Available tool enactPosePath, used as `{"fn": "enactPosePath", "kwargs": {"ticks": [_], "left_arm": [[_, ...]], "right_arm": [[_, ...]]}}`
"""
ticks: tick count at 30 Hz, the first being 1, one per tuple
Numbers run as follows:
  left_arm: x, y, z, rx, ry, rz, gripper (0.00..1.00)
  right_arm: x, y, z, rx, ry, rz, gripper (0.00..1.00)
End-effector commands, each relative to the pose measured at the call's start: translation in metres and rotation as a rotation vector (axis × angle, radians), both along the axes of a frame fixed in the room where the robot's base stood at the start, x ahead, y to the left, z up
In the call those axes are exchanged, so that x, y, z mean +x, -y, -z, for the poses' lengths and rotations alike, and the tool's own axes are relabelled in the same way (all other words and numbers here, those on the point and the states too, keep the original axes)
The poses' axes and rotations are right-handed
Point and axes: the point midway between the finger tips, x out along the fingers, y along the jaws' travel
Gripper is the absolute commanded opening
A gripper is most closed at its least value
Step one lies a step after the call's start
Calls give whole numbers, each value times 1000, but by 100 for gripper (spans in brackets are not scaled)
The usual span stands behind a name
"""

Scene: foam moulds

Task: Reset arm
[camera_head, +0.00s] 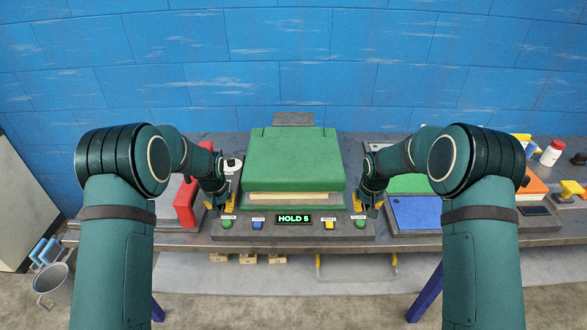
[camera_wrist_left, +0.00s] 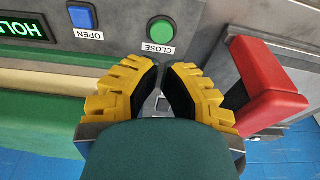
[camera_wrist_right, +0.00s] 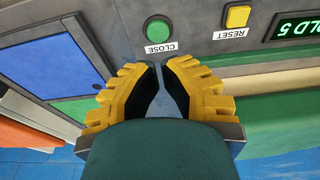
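The press has a green block (camera_head: 293,155) above a pale layer (camera_head: 295,196), and its display (camera_head: 294,219) reads HOLD 5. A green CLOSE button (camera_head: 227,224) and a blue OPEN button (camera_head: 257,225) are left of the display. A yellow RESET button (camera_head: 329,225) and another green CLOSE button (camera_head: 360,223) are right of it. My left gripper (camera_head: 220,207) is shut and empty near the left CLOSE button, seen ahead of its fingertips in the left wrist view (camera_wrist_left: 161,70). My right gripper (camera_head: 367,206) is shut and empty near the right CLOSE button, also ahead of its fingertips in the right wrist view (camera_wrist_right: 162,70).
A red handle-like part (camera_head: 185,203) stands left of my left gripper. A blue panel (camera_head: 415,211) lies right of my right gripper. An orange item (camera_head: 531,187) and a white bottle (camera_head: 551,153) are at the far right. A blue wall (camera_head: 300,60) stands behind.

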Motion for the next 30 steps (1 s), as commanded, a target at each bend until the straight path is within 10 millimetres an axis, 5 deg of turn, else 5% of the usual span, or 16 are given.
{"fn": "enactPosePath", "kwargs": {"ticks": [17,23,30], "left_arm": [[-8,3,7,-14,-7,-1,0],[-68,27,63,-113,-29,-18,0],[-183,74,113,-258,-48,-67,0]], "right_arm": [[-8,-4,9,17,-6,-1,0],[-67,-34,62,130,-28,1,0],[-182,-82,111,284,-44,53,0]]}}
